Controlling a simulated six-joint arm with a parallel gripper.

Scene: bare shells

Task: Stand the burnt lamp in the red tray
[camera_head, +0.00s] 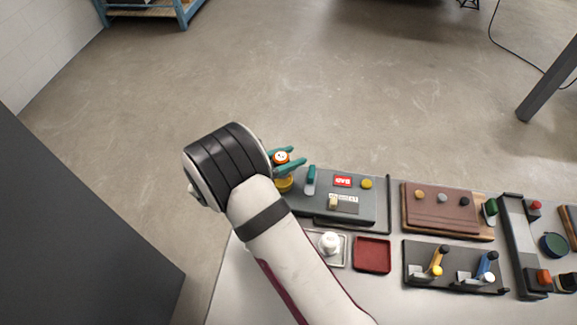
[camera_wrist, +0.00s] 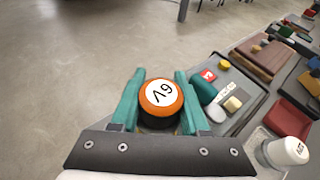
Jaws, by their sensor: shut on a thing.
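My gripper (camera_head: 287,157) is shut on a round lamp (camera_head: 281,157) with an orange rim and a white top, held above the left end of the bench. In the wrist view the lamp (camera_wrist: 161,97) sits between the two teal fingers (camera_wrist: 160,85); its white top bears a printed mark like "6V", and its lower part is dark. I cannot tell from its look that it is burnt. The red tray (camera_head: 372,255) lies empty to the right of my arm, and also shows in the wrist view (camera_wrist: 287,118).
A white lamp (camera_head: 329,242) stands in a pale metal tray (camera_head: 343,254) left of the red tray. A grey panel (camera_head: 360,208) with a teal lever (camera_head: 310,180) lies behind them. A yellow round thing (camera_head: 285,185) shows just below my gripper. More panels and levers fill the right.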

